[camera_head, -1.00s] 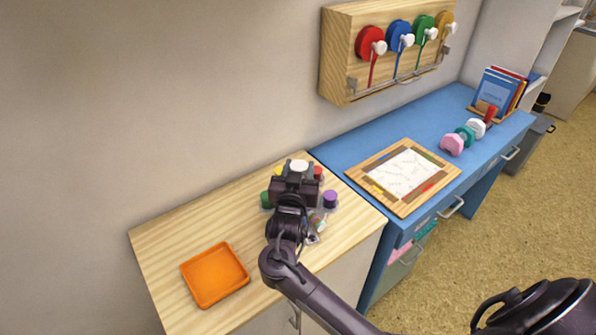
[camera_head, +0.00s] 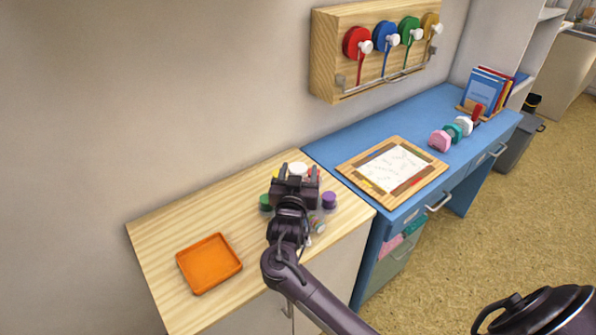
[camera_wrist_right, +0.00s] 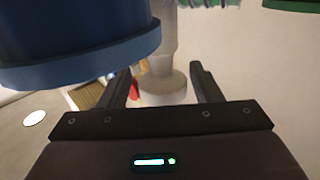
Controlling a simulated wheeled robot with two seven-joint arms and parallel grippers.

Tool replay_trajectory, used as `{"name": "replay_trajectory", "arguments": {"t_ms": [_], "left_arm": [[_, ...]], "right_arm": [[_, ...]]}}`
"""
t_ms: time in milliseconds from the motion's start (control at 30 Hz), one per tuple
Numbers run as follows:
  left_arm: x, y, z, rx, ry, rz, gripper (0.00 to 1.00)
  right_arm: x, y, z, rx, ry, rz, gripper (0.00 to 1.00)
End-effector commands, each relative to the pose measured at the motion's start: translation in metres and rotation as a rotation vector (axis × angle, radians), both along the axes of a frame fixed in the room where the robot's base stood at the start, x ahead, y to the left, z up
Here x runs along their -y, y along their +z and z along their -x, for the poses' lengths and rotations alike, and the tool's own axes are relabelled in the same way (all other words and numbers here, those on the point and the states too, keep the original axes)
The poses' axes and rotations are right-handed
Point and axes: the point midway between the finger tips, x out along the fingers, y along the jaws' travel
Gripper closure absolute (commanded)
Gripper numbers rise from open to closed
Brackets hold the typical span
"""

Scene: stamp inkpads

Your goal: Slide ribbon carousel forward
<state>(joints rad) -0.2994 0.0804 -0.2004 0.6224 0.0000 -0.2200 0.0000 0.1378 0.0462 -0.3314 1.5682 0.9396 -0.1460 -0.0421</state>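The ribbon carousel, which I take to be the cluster of coloured pots with a white-topped centre post (camera_head: 298,168), stands on the light wooden counter. Its green pot (camera_head: 265,203) and purple pot (camera_head: 329,200) show either side of my right gripper (camera_head: 298,176), which hides much of it. In the right wrist view, a pale post with a wide white end (camera_wrist_right: 165,88) stands between the two fingers of my right gripper (camera_wrist_right: 160,78). Gaps show beside it, so the gripper looks open around it. A large blue pot (camera_wrist_right: 75,40) fills the upper left there. My left gripper is not in view.
An orange tray (camera_head: 209,264) lies at the left of the wooden counter (camera_head: 160,235). A blue desk (camera_head: 430,118) adjoins on the right, with a framed board (camera_head: 350,170). A ribbon spool rack (camera_head: 325,60) hangs on the wall. The counter's front edge is close to the carousel.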

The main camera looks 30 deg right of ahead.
Motion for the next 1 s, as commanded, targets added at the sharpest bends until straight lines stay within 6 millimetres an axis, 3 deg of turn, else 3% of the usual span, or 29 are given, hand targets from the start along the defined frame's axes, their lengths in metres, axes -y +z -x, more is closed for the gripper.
{"name": "replay_trajectory", "arguments": {"t_ms": [367, 800, 1000], "left_arm": [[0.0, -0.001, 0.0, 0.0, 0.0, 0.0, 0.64], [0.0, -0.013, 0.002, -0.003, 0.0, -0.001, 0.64], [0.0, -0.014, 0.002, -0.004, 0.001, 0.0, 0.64]], "right_arm": [[-0.001, 0.003, 0.001, 0.007, 0.002, 0.001, 0.32], [-0.038, 0.0, 0.054, 0.004, 0.002, -0.001, 0.32], [-0.044, 0.002, 0.064, 0.004, 0.0, 0.001, 0.32]]}}
